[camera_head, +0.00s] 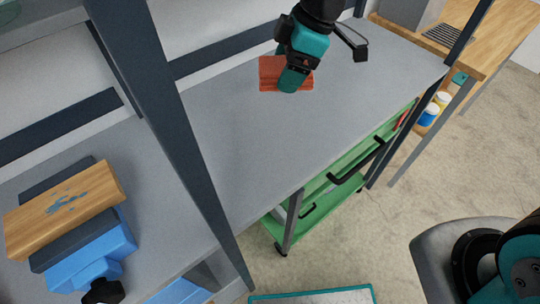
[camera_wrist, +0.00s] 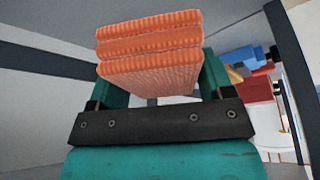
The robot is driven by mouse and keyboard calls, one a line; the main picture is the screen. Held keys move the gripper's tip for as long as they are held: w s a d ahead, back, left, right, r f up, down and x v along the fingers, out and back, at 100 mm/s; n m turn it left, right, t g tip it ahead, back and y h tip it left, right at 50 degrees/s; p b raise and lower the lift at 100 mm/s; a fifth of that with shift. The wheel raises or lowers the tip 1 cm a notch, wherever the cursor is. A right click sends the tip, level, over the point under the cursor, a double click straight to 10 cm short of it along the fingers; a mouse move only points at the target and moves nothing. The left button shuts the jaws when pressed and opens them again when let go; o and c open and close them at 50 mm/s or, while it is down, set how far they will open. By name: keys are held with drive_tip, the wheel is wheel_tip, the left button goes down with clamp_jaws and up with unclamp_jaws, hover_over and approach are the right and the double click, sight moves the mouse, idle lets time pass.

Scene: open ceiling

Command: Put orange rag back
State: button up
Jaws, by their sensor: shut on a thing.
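The orange rag (camera_head: 270,75) is folded in layers and shows over the grey shelf top (camera_head: 310,125) in the head view. In the wrist view the orange rag (camera_wrist: 150,48) fills the space between the teal fingers, with its ribbed layers stacked. My gripper (camera_head: 290,78) is shut on the rag, one teal finger showing in front of it. In the wrist view my gripper (camera_wrist: 155,92) has a finger on each side of the rag. I cannot tell whether the rag touches the shelf surface.
A dark upright post (camera_head: 175,120) stands left of the gripper. A wooden block on blue-grey pieces (camera_head: 65,205) lies at the left. A green cart (camera_head: 345,165) stands below the shelf's front edge. A wooden table (camera_head: 490,45) is at the right. The grey surface around the rag is clear.

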drive_tip(key=s+a+r+n+g+b, duration=0.2)
drive_tip(key=s+a+r+n+g, duration=0.15)
drive_tip(key=n, duration=0.35)
drive_tip(key=h+p, duration=0.1)
drive_tip(key=p, duration=0.1)
approach(266, 151)
drive_tip(key=shift+t, duration=0.45)
drive_tip(key=x, duration=0.6)
drive_tip(key=shift+s+a+f, duration=0.15)
drive_tip(key=shift+s+f, duration=0.05)
drive_tip(key=shift+s, duration=0.2)
drive_tip(key=shift+f+b, duration=0.15)
drive_tip(key=shift+b, duration=0.15)
drive_tip(key=o, duration=0.8)
drive_tip(key=shift+o, duration=0.2)
